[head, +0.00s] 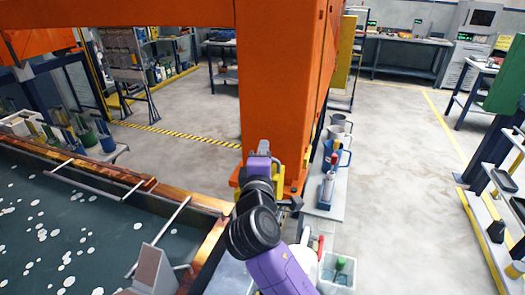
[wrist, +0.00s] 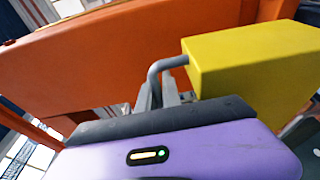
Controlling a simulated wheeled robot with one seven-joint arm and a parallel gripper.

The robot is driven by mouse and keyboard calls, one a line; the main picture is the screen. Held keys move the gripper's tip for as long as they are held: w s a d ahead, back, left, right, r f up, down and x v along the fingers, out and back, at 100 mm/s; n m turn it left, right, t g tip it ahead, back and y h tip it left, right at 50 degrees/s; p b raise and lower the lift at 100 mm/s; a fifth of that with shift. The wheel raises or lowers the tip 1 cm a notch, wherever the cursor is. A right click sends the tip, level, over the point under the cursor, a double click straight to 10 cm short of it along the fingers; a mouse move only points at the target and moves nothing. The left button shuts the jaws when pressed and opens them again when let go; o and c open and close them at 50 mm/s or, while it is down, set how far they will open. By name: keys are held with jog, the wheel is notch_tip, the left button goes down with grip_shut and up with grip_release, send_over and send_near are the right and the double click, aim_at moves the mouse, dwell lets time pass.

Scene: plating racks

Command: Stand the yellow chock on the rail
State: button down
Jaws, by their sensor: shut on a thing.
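The yellow chock (wrist: 255,65) is a block with a bent grey handle (wrist: 165,66), at the upper right of the wrist view. My gripper (wrist: 166,98) is shut on the handle, and the block sits to the right of the fingers. In the head view my gripper (head: 263,150) is in front of the foot of the orange post, with small yellow parts beside it; the arm hides most of the chock. A copper-coloured rail (head: 110,183) runs along the tank edge to the left of my arm; I cannot tell whether this is the task's rail.
The orange post (head: 280,80) stands close behind my gripper. The tank (head: 110,235) with dark liquid and white floating discs fills the lower left. A shelf with jugs and bottles (head: 328,190) and a white bin (head: 338,270) stand right. Open floor (head: 410,160) lies farther right.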

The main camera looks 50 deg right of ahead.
jog(key=shift+s+a+r, duration=0.1)
jog(key=shift+f+b, duration=2.85)
jog(key=shift+f, duration=0.95)
jog(key=c, duration=1.5)
grip_release()
jog(key=shift+o, duration=0.2)
jog(key=shift+f, duration=0.15)
jog(key=b+v, duration=0.2)
jog(key=v, duration=0.5)
jog(key=shift+s+a, duration=0.25)
jog(key=shift+a, duration=0.05)
